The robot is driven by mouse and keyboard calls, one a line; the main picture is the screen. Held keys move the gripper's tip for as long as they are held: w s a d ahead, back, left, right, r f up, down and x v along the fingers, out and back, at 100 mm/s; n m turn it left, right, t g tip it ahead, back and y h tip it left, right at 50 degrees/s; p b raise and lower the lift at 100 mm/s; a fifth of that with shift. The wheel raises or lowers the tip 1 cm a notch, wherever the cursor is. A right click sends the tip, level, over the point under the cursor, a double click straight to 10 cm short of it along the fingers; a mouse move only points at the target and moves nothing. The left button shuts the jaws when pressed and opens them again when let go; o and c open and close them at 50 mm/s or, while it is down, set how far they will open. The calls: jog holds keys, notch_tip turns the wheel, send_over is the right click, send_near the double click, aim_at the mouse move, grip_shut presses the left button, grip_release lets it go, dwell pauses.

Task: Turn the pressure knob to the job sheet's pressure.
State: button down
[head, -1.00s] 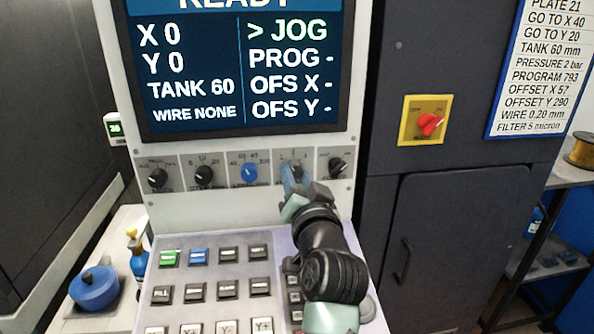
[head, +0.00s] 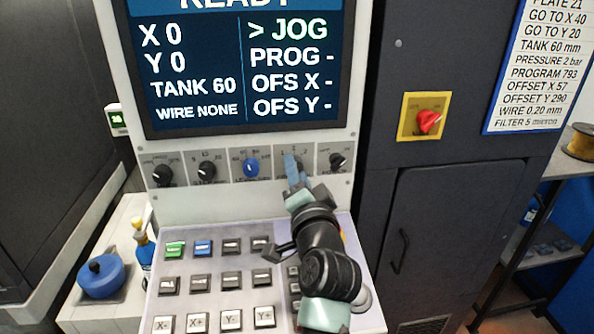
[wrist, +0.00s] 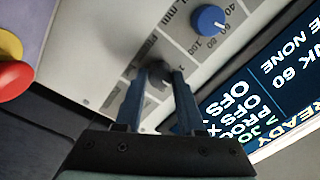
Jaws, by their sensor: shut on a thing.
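The pressure knob (wrist: 158,74) is a small dark knob, fourth in the row on the panel. In the wrist view it sits between the two blue fingertips of my gripper (wrist: 156,82), which is shut on it. In the head view my gripper (head: 292,166) covers most of this knob, with 1-2-3 scale marks just above it. I cannot tell where its pointer stands. The job sheet (head: 536,70) at the top right reads PRESSURE 2 bar.
Beside it are a blue knob (head: 251,167) to the left and a dark knob (head: 337,160) to the right. The screen (head: 240,70) is above, the key panel (head: 215,285) below. A red switch (head: 428,121) is at right; a red button (wrist: 12,78) shows in the wrist view.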

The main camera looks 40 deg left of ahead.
jog(key=c, duration=0.5)
grip_release()
jog(key=shift+b+v, duration=1.5)
jog(key=shift+v, duration=5)
jog(key=shift+w, duration=0.1)
